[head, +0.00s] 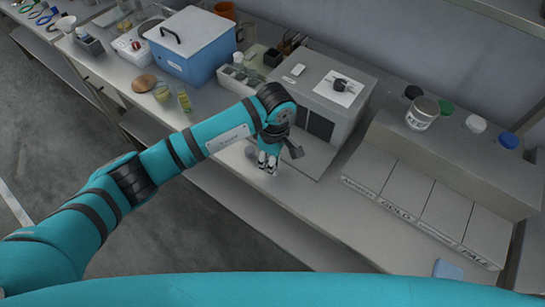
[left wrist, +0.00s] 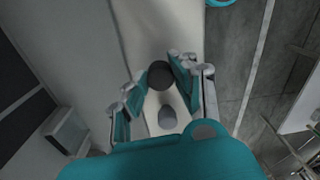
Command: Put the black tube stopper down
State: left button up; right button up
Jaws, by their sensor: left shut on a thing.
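My left gripper (head: 268,165) points down just above the front part of the bench, before the grey box with dark front panels (head: 318,100). In the left wrist view its fingers (left wrist: 158,80) are shut on a dark round thing (left wrist: 160,75), which I take to be the black tube stopper. In the head view the stopper is hidden or too small to make out. A small grey round object (left wrist: 167,117) lies close by on the bench; it also shows left of the gripper in the head view (head: 250,152). My right gripper is not in view.
A blue box with a white lid (head: 190,50) and a white rack (head: 240,80) stand to the left. A white paper (head: 340,88) with a dark object lies on the grey box. The bench front edge is near; bench between gripper and cartons is clear.

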pick_arm(q)
jog(key=shift+f, duration=0.3)
jog(key=shift+f, duration=0.15)
jog(key=o, duration=0.7)
jog(key=shift+r, duration=0.35)
jog(key=shift+d+r+b, duration=0.15)
jog(key=shift+r+b, duration=1.85)
jog(key=shift+r, duration=3.85)
